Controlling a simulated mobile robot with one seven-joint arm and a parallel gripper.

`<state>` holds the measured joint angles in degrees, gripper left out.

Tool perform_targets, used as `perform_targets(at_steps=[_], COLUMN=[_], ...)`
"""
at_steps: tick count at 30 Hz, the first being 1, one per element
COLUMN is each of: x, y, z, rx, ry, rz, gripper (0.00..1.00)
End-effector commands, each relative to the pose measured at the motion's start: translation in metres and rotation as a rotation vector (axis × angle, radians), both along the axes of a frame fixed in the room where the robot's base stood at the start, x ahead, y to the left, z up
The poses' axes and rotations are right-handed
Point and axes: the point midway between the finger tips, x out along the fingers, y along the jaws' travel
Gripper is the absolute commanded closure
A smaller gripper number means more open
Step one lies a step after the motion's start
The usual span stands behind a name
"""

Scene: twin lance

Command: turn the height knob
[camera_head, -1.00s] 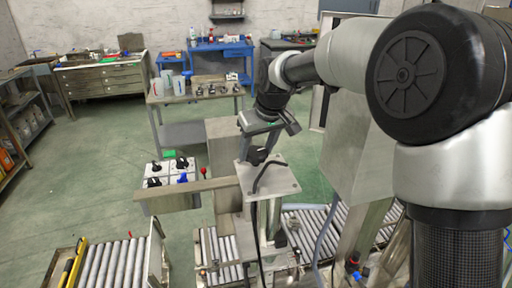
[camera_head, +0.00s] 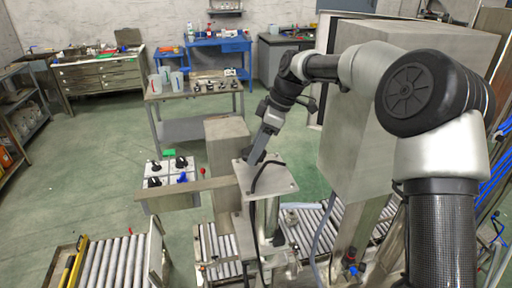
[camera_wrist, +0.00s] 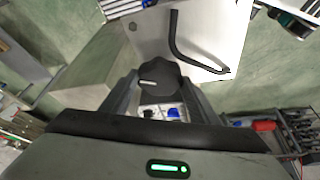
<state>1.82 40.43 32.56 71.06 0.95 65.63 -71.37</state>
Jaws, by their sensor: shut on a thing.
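A dark round knob (camera_wrist: 160,72) with a pale mark shows between the two fingers in the wrist view. I take it for the height knob. It sits by the pale metal plate (camera_wrist: 190,35) that carries a bent black cable. In the head view this plate (camera_head: 280,182) tops a post at the middle, and my gripper (camera_head: 256,157) points down at its back edge. My gripper (camera_wrist: 160,92) is shut on the knob, with a finger on each side. In the head view the knob is hidden by my gripper.
A control box with black knobs (camera_head: 181,162) and a blue knob (camera_head: 183,178) stands left of the post. A tall grey metal cabinet (camera_head: 375,110) rises close on the right. Roller conveyors (camera_head: 105,262) lie below. Green floor (camera_head: 90,160) is open at the left.

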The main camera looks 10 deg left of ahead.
Motion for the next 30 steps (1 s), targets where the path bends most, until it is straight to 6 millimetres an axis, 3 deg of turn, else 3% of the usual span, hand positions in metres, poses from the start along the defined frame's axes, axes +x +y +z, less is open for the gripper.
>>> perform_targets(at_steps=[24,30], x=[0.0061,0.0062], y=[0.0037,0.0037], z=[-0.0007,-0.0005], rx=[0.0,-0.002], ry=[-0.002,-0.002], rz=[0.77,0.884], gripper=[0.68,0.68])
